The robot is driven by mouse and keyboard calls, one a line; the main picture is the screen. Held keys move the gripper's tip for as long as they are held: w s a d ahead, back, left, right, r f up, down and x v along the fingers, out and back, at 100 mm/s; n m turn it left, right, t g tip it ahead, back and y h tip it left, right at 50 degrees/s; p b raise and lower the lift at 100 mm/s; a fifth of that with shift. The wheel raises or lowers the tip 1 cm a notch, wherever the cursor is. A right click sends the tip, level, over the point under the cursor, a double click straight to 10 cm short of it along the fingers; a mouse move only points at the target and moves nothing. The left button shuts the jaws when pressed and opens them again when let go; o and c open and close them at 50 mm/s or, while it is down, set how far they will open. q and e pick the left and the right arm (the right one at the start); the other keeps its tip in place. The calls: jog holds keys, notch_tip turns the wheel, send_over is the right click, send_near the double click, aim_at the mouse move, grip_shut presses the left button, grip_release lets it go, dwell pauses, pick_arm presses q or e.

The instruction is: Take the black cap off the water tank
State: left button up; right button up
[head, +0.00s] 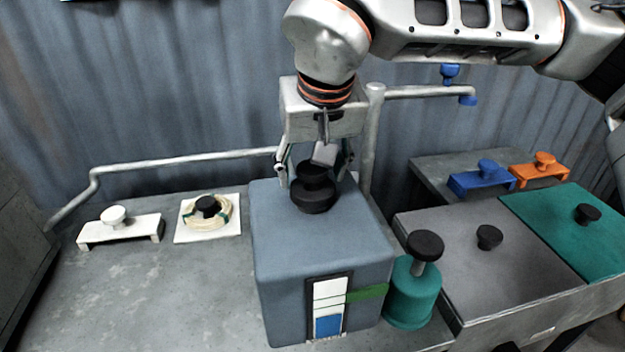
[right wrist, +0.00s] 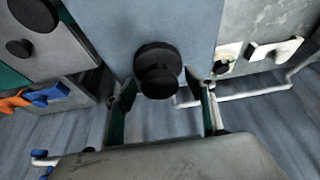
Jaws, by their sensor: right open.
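The water tank is a blue-grey box (head: 320,250) with a panel of white and blue labels on its front; its top shows in the right wrist view (right wrist: 195,30). The black cap (head: 313,197) sits on the tank's top, with a round knob above a wider base. It also shows in the right wrist view (right wrist: 157,62). My right gripper (head: 314,176) is open and points down over the cap. In the right wrist view its fingers (right wrist: 165,95) stand on either side of the knob, with gaps visible. My left gripper is not in view.
A green jar with a black knob (head: 412,290) stands right of the tank. Further right are a grey lid (head: 490,270) and a green lid (head: 570,230). A white bracket (head: 120,230) and a coil on a white plate (head: 208,215) lie left. A pipe (head: 190,159) runs behind.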

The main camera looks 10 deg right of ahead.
jog(key=c, duration=1.2)
jog(key=shift+c, duration=0.2)
